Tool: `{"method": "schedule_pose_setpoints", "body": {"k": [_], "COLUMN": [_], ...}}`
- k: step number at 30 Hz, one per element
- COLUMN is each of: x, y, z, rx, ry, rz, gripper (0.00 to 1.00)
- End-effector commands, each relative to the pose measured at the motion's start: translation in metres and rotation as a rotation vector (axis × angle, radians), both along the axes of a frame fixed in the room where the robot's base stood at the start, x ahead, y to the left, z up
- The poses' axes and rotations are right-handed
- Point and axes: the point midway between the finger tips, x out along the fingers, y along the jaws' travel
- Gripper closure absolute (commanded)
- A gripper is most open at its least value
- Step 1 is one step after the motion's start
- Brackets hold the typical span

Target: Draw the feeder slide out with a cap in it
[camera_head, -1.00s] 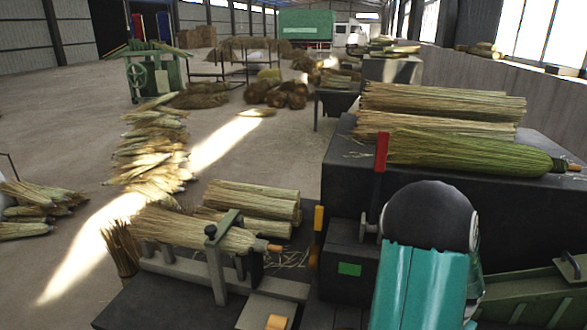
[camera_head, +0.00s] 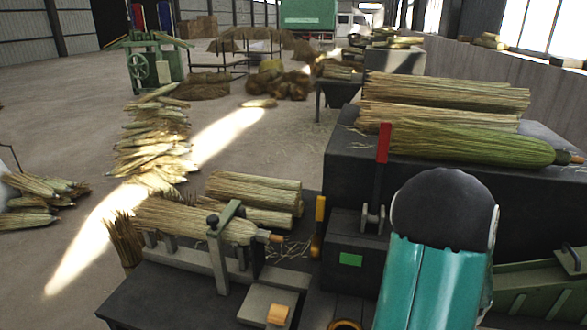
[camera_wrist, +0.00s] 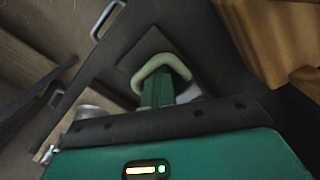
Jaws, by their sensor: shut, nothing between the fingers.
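In the wrist view, my gripper (camera_wrist: 160,72) shows as a green stem with a pale rounded end, beyond the dark bar. It is shut and I see nothing held in it. A grey metal loop handle (camera_wrist: 106,20) is on a dark surface at the upper left, apart from the gripper. I cannot tell whether it belongs to the feeder slide. No cap can be made out for certain. In the head view my teal arm hides part of the machine, and my gripper does not show.
A dark machine with a red lever (camera_head: 384,143) and green panel (camera_head: 350,259) stands left of my arm. Broom bundles (camera_head: 445,92) lie on the dark bench behind. A green trough (camera_head: 530,285) is at the right. A wooden piece (camera_wrist: 270,40) fills the wrist view's upper right.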

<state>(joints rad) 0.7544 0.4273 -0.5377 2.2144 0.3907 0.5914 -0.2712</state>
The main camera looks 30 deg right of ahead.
Motion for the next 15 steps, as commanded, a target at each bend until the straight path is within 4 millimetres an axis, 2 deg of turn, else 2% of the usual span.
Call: {"method": "schedule_pose_setpoints", "body": {"k": [15], "x": [0.002], "y": [-0.002], "z": [0.026], "rx": [-0.002], "ry": [-0.001], "rz": [0.002], "gripper": [1.0]}}
